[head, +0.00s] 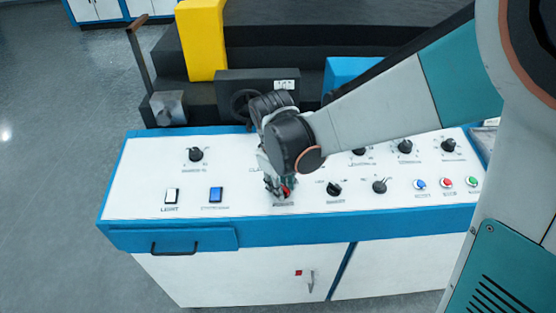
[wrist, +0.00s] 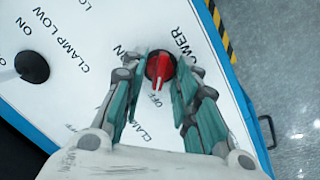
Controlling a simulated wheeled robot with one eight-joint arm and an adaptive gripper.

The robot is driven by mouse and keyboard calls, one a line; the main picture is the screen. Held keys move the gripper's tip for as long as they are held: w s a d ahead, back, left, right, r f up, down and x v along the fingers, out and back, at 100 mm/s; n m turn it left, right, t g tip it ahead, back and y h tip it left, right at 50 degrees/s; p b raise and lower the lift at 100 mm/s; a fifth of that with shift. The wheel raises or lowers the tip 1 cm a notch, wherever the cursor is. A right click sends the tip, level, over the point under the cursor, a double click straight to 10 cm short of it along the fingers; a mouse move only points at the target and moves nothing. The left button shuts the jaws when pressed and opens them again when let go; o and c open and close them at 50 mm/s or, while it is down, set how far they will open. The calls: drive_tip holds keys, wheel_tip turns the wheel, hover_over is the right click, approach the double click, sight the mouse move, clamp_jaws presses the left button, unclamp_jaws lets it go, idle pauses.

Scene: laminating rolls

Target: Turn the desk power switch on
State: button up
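The desk power switch is a red rotary knob (wrist: 160,68) on a dark round base, set in the white panel. In the wrist view, the word POWER is partly hidden beside it, with ON to its left and OFF just below. The knob's pale-marked end points down toward OFF. My gripper (wrist: 161,78) is over the knob, its fingers apart on either side of it. I cannot tell whether they touch it. In the head view, my gripper (head: 279,184) points down at the panel and partly covers the red knob (head: 287,191).
Several black knobs, including one at the upper left (head: 196,154), sit around the white panel (head: 135,185). Coloured buttons (head: 446,183) are at the right. A yellow block (head: 203,40) rises behind.

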clamp_jaws()
drive_tip(key=shift+m, duration=0.3)
drive_tip(key=m, duration=0.3)
drive_tip(key=shift+d+m, duration=0.15)
drive_tip(key=shift+m, duration=0.15)
drive_tip(key=m+y, duration=0.1)
drive_tip(key=m, duration=0.3)
drive_tip(key=shift+d+p, duration=0.1)
drive_tip(key=shift+p, duration=0.25)
drive_tip(key=m, duration=0.4)
drive_tip(key=shift+s+d+m, duration=0.1)
drive_tip(key=shift+d+m, duration=0.05)
drive_tip(key=shift+m, duration=0.25)
drive_tip(key=m+y, duration=0.1)
drive_tip(key=m, duration=0.3)
drive_tip(key=shift+s+d+f+m, duration=0.1)
drive_tip(key=shift+m, duration=0.3)
